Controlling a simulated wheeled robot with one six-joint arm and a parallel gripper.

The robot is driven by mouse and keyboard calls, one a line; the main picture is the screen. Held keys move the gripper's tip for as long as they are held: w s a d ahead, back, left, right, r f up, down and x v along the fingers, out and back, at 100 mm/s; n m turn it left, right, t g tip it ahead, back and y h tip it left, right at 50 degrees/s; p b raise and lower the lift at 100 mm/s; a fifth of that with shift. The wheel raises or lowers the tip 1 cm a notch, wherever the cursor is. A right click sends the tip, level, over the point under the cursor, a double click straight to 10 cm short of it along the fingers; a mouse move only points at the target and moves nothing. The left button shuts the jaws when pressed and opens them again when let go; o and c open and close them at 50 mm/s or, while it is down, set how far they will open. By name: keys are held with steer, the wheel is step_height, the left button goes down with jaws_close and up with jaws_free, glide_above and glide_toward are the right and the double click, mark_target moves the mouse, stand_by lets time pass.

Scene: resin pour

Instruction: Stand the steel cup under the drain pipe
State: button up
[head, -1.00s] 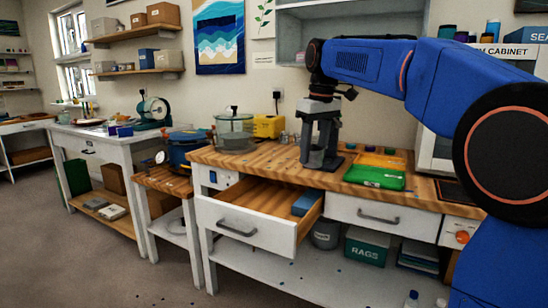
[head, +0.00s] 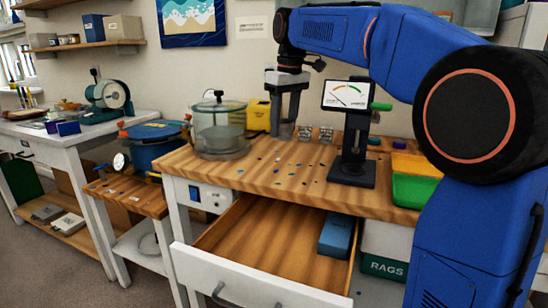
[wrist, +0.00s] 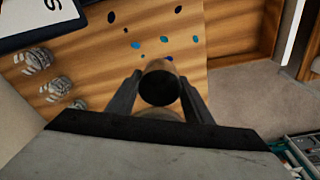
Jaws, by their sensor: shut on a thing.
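My gripper (head: 286,132) hangs over the back of the wooden bench, fingers down. In the wrist view its fingers (wrist: 160,98) are shut on a round, open-topped vessel with a dark inside, which looks like the steel cup (wrist: 160,84). In the head view the fingers hide most or all of the cup. I cannot tell whether its base touches the bench. I cannot make out a drain pipe for certain in either view. A blue pot (head: 152,148) with a gauge stands on the lower stand at the left.
A clear chamber (head: 218,130) stands left of my gripper. A dial gauge on a black stand (head: 352,172) is to the right. The drawer (head: 250,280) is open, holding a blue block (head: 337,235). Coloured drops dot the bench.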

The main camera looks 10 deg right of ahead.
mark_target(282, 138)
steer(key=f, duration=0.2)
steer(key=w+f, duration=0.1)
steer(key=f, duration=0.1)
steer(key=shift+a+f, duration=0.1)
steer(key=shift+f, duration=2.9)
steer(key=shift+f, duration=0.15)
steer(key=o, duration=1)
steer(key=shift+o, duration=0.2)
